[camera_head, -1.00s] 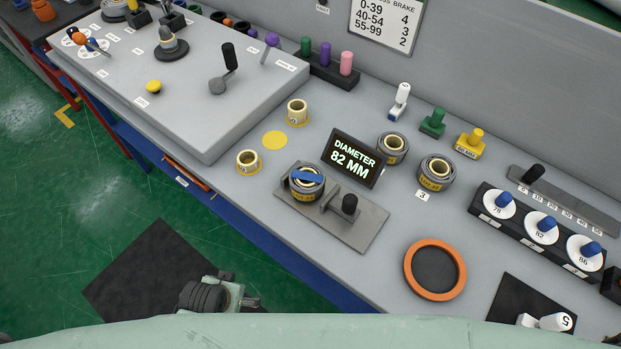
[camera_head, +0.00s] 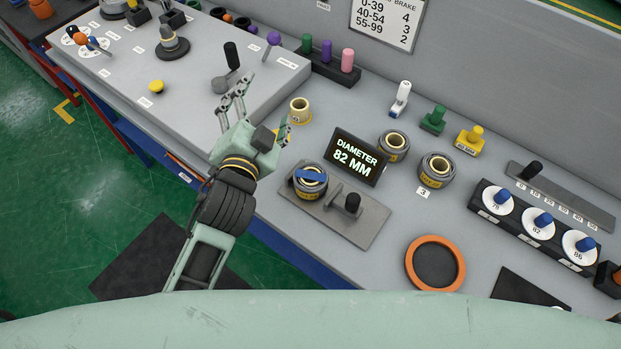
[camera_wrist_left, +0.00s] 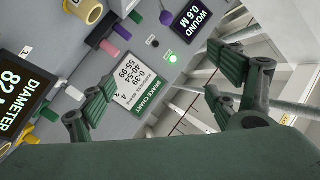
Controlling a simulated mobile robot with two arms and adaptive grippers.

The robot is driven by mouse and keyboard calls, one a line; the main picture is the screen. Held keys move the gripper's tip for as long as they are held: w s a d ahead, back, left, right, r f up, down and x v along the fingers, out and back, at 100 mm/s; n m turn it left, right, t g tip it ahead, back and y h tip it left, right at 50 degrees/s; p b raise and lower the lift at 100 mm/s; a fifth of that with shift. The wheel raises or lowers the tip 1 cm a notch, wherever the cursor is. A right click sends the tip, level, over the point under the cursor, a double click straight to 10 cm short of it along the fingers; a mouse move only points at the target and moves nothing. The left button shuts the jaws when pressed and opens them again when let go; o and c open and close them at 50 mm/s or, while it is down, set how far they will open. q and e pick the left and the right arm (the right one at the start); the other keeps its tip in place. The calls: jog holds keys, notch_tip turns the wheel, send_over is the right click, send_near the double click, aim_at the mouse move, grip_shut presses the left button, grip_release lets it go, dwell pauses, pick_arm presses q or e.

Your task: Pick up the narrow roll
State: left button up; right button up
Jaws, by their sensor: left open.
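Two grey wrapped rolls with yellow labels, one (camera_head: 394,146) behind and one (camera_head: 436,170) in front, stand on the bench right of the diameter display. A third roll (camera_head: 311,186) sits on the grey gauge plate under a blue bar. I cannot tell surely which is the narrow roll. My left gripper (camera_head: 262,102) is open and empty, above the bench by the raised grey console, left of the rolls. Its spread fingers also show in the left wrist view (camera_wrist_left: 162,80), with nothing between them. My right gripper is not in view.
The diameter display (camera_head: 354,157) reads 82 MM. An orange ring (camera_head: 435,291) lies in front. Blue-knobbed dials (camera_head: 540,226) stand at right. The wrist view shows the brake chart (camera_wrist_left: 132,88).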

pick_arm(q)
jog(key=d+r+m+t+h, duration=0.3)
jog(key=d+r+m+h, duration=0.7)
jog(key=d+r, duration=0.35)
jog(key=s+d+r+m+g+h, duration=0.4)
jog(key=s+d+m+g+h, duration=0.65)
jog(key=m, duration=0.75)
jog(key=s+d+f+m+g+y, duration=0.25)
jog(key=d+m+g, duration=0.25)
jog(key=m+g, duration=0.25)
jog(key=m+g+y, duration=0.3)
jog(key=m+y, duration=0.9)
jog(key=y, duration=0.5)
send_over(312, 177)
jog(key=s+d, duration=0.7)
jog(key=d, duration=0.1)
jog(key=f, duration=2.3)
jog(key=shift+w+f, duration=0.2)
jog(key=w+a+t+y, duration=0.25)
jog(key=w+a, duration=0.25)
jog(key=a, duration=0.3)
jog(key=shift+g+y, duration=0.45)
jog(key=f+p, duration=0.4)
jog(key=f, duration=0.3)
jog(key=shift+s+f, duration=0.2)
jog(key=shift+f, duration=0.35)
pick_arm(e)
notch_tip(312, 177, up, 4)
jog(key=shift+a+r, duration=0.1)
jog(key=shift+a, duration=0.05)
